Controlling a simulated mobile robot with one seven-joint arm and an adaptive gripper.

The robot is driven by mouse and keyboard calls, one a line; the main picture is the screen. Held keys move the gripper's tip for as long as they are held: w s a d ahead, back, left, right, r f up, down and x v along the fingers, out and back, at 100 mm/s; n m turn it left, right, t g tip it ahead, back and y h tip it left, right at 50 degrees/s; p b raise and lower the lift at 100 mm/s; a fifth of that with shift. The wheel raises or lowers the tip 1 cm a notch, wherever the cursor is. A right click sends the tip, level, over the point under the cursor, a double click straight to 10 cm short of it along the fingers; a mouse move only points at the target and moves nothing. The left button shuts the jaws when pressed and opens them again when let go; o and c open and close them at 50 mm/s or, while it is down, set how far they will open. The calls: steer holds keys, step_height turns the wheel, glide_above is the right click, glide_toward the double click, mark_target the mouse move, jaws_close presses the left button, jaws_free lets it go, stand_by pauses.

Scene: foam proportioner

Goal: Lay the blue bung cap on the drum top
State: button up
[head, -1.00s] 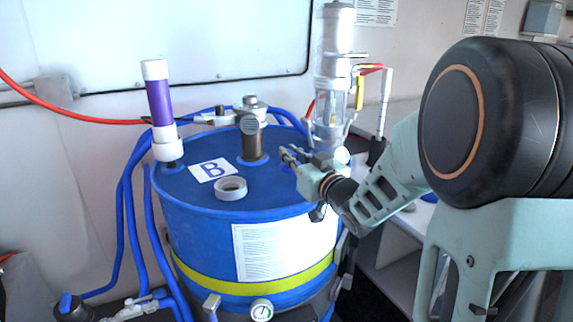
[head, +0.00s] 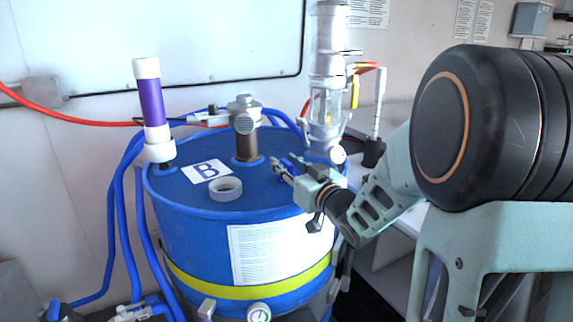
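The blue drum (head: 190,235) stands in the middle of the head view, and its flat blue top (head: 185,192) faces up. My gripper (head: 280,168) is low over the right part of the drum top, its fingers pointing left. A small blue piece (head: 292,163), possibly the blue bung cap, shows right at the fingers. It blends with the blue drum behind it. I cannot tell whether it is between the fingers or beyond them, nor whether the fingers touch the drum top.
A grey ring (head: 226,189) and a white "B" label (head: 207,170) lie on the drum top. A purple-and-white tube (head: 151,105), a brown-and-grey fitting (head: 246,135) and a tall clear pump (head: 328,90) stand up from it. Blue hoses (head: 118,220) hang at the left.

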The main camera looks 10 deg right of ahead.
steer(key=shift+r, duration=0.15)
steer(key=shift+s+d, duration=0.1)
steer(key=shift+s, duration=0.15)
steer(key=p+v, duration=0.1)
steer(key=v, duration=1)
steer(key=shift+s, duration=0.25)
